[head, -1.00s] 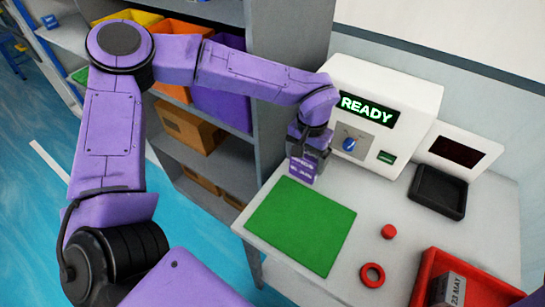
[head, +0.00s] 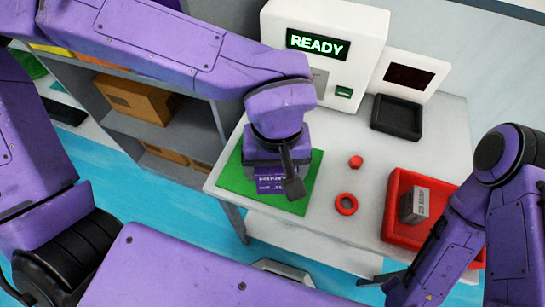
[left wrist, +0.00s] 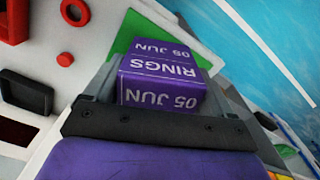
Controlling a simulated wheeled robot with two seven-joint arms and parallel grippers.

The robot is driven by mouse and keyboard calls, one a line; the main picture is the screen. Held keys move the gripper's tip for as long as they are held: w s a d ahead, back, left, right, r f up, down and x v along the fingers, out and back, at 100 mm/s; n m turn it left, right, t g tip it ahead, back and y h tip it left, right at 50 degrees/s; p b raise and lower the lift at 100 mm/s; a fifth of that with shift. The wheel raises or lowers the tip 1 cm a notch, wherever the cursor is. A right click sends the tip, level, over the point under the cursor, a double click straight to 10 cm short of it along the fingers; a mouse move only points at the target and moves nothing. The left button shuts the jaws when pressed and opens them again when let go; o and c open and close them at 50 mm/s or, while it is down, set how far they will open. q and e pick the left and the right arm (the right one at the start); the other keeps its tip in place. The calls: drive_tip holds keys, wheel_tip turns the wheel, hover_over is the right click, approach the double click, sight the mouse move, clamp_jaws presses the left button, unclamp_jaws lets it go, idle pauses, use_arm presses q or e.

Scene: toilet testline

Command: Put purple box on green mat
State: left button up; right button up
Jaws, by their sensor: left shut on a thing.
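The purple box (head: 270,182) is in my left gripper (head: 276,170), over the green mat (head: 235,180) in the head view. The gripper is shut on it and hides its upper part. I cannot tell whether the box touches the mat or hangs just above it. In the left wrist view the box (left wrist: 165,82) shows white "RINGS" and "05 JUN" lettering, with the green mat (left wrist: 135,28) behind it. My right gripper (head: 380,278) shows only as small dark parts low at the right, so its jaws cannot be read.
The mat lies on a white table (head: 330,165). A white machine (head: 290,20) reading "READY" stands behind. A black tray (head: 397,118), a red cap (head: 356,161), a red ring (head: 346,204) and a red bin (head: 395,215) holding a grey box (head: 414,204) are to the right.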

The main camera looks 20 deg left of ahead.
use_arm(q)
drive_tip(key=w+a+f, duration=0.1)
drive_tip(key=w+f, duration=0.2)
drive_tip(key=w+a+f, duration=0.1)
drive_tip(key=w+f, duration=0.2)
drive_tip(key=f, duration=0.1)
drive_tip(key=w+a+f, duration=0.2)
drive_tip(key=w+f, duration=0.1)
drive_tip(key=shift+w+f, duration=0.3)
drive_tip(key=shift+f, duration=0.05)
drive_tip(key=shift+w+f, duration=0.1)
drive_tip(key=shift+f, duration=0.3)
drive_tip(key=o, duration=1.1)
drive_tip(key=shift+f, duration=0.15)
drive_tip(key=shift+c, duration=0.2)
